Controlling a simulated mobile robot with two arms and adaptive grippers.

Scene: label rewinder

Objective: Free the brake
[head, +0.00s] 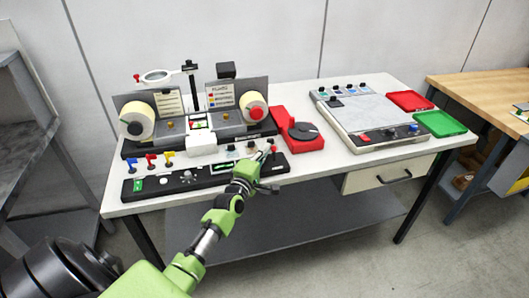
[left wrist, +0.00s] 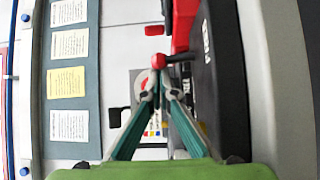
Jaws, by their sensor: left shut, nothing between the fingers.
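The label rewinder (head: 200,140) stands at the left of the white table, with a roll on each side. Its long black control panel (head: 204,180) lies in front. A small red ball knob (head: 274,150) on a dark lever shows near the panel's right end. In the left wrist view the red knob (left wrist: 158,61) is just beyond my fingertips. My left gripper (head: 266,153) is shut and empty over the right end of the panel; its fingertips also meet in the left wrist view (left wrist: 158,88). I cannot tell if they touch the lever. No part is labelled as the brake in readable text.
Blue, red and yellow levers (head: 151,160) stand at the panel's left. A red base with a dark disc (head: 300,132) sits right of the rewinder. Further right are a grey flat device (head: 372,118), a red tray (head: 410,101) and a green tray (head: 440,123).

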